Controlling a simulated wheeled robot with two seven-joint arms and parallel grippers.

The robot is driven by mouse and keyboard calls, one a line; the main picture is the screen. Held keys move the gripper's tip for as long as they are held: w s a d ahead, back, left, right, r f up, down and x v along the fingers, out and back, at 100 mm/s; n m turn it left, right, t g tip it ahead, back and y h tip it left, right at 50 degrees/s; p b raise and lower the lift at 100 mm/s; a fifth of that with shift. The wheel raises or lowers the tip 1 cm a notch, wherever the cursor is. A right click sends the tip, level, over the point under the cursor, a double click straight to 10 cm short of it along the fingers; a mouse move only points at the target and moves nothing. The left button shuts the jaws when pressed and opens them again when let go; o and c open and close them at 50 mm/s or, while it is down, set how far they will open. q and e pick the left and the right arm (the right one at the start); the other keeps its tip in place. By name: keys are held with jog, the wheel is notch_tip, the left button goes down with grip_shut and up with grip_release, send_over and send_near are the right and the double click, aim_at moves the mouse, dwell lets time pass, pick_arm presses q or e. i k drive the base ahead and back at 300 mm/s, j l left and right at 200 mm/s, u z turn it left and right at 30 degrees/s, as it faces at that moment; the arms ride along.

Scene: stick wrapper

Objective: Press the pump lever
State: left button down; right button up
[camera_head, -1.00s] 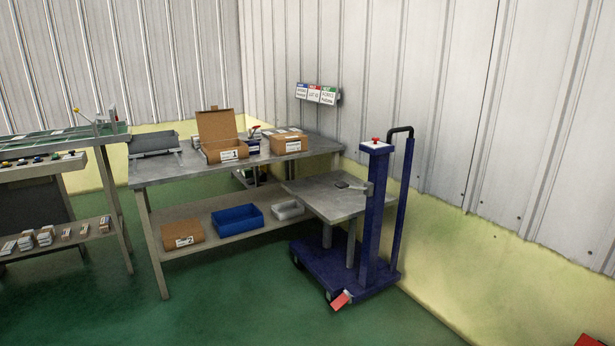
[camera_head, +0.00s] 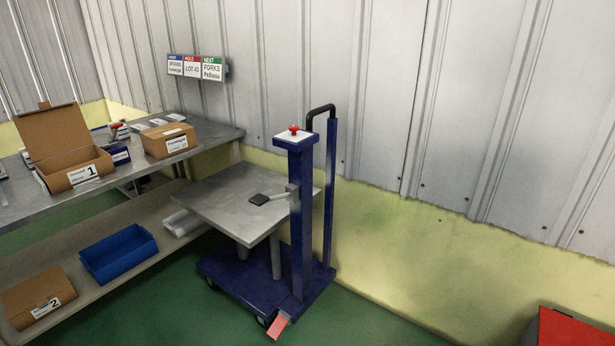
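A blue wheeled lift cart (camera_head: 302,230) stands near the wall, right of the workbench. A red pedal-like lever (camera_head: 278,326) sticks out low at the front of its base, near the floor. A red knob (camera_head: 294,129) sits on a white plate on top of the cart's post. A short grey arm with a black pad (camera_head: 259,199) reaches from the post over the cart's grey platform (camera_head: 225,205). Which part is the pump lever is not labelled; the red pedal looks like it. Neither of my grippers is in view.
A workbench (camera_head: 215,140) at left holds an open carton (camera_head: 75,175) and a closed carton (camera_head: 168,140). Its lower shelf holds a blue bin (camera_head: 118,253) and a carton (camera_head: 38,297). A red object (camera_head: 570,332) is at bottom right. Green floor (camera_head: 400,330) in front is clear.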

aim_at(259, 200)
jog(key=i+j+z, duration=0.25)
jog(key=z, duration=0.15)
jog(key=i+j+z, duration=0.7)
jog(key=j+z, duration=0.15)
